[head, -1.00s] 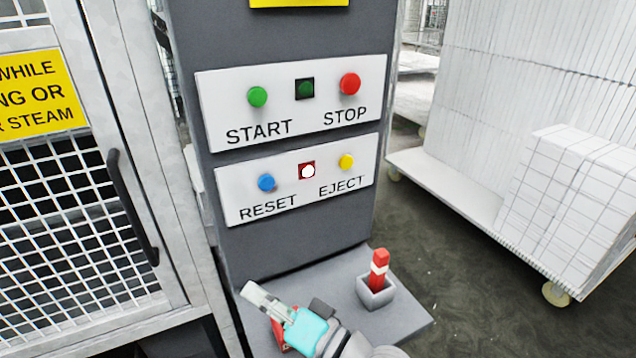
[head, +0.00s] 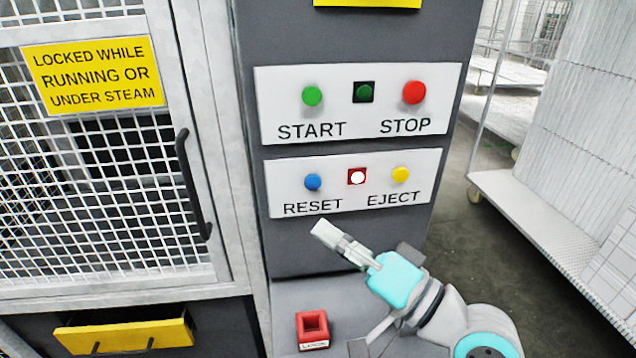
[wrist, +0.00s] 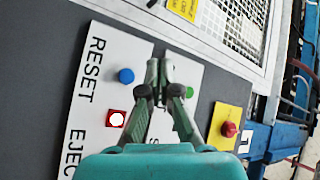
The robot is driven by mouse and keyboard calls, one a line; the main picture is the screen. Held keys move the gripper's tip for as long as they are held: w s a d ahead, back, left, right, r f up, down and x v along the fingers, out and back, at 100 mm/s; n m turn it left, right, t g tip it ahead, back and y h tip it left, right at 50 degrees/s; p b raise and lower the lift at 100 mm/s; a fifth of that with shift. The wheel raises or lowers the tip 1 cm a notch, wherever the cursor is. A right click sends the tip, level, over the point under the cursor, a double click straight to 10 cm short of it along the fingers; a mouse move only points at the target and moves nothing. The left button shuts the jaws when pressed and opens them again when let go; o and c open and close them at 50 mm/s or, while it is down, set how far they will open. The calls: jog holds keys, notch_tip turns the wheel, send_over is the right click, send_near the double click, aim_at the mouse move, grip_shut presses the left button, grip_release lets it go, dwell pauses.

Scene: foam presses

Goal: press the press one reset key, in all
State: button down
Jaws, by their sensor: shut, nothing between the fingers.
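The blue reset key (head: 313,182) sits above the RESET label on the lower white plate (head: 290,205) of the grey column. It also shows in the wrist view (wrist: 126,75), left of my fingertips. My gripper (head: 318,229) is shut and empty. In the head view its tips are just below the RESET label, apart from the key. In the wrist view the shut fingers (wrist: 157,62) lie over the panel, between the blue key and the green start key (wrist: 188,91). The gap in depth to the panel is unclear.
A lit white lamp in a red square (head: 357,177) and the yellow eject key (head: 401,175) are beside the reset key. The red stop key (head: 414,92) is above. A red LOCK block (head: 312,328) stands on the shelf below. A mesh door with handle (head: 190,185) is left.

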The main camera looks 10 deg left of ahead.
jog(key=shift+w, duration=0.1)
jog(key=w+a, duration=0.2)
jog(key=w, duration=0.6)
jog(key=shift+w+a, duration=0.15)
jog(key=shift+a, duration=0.15)
dwell(1.3)
jog(key=shift+w+a, duration=0.1)
jog(key=shift+w, duration=0.3)
jog(key=shift+w+a, duration=0.1)
jog(key=shift+w, duration=0.3)
dwell(0.7)
jog(key=shift+s, duration=0.1)
jog(key=shift+s+d, duration=0.2)
jog(key=shift+s, duration=0.5)
jog(key=shift+s+d, duration=0.25)
jog(key=shift+s, duration=0.55)
jog(key=shift+s+d, duration=0.2)
jog(key=shift+s, duration=0.65)
jog(key=shift+s+d, duration=0.25)
jog(key=shift+s, duration=0.55)
